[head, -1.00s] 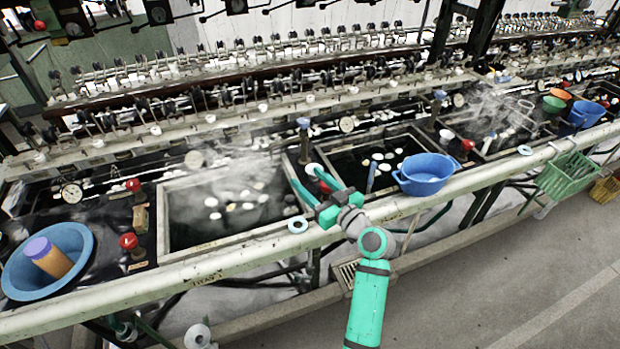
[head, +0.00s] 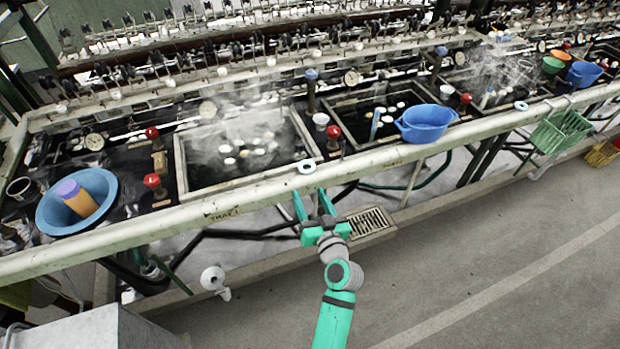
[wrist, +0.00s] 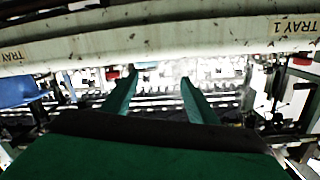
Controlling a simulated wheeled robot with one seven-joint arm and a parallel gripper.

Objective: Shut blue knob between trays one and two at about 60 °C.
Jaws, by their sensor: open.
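The blue knob (head: 312,75) tops a dark post on the divider between tray one (head: 181,166) and tray two (head: 333,112). A red knob (head: 333,132) stands nearer on the same divider, beside a white cup. My gripper (head: 309,194) is open and empty in front of the long pale rail, with its fingers below the rail, well apart from the blue knob. In the wrist view my two fingers (wrist: 159,78) are spread with nothing between them; I cannot make out the blue knob there. Dial gauges (head: 351,77) (head: 94,141) stand at the back; their readings are too small to tell.
The rail (head: 400,152) runs between my gripper and the trays, with a white ring (head: 307,166) on it. A blue basin (head: 426,122) sits at the rail to the right. Another basin (head: 50,212) holds a cylinder at left. Steam rises over tray one. Floor at right is clear.

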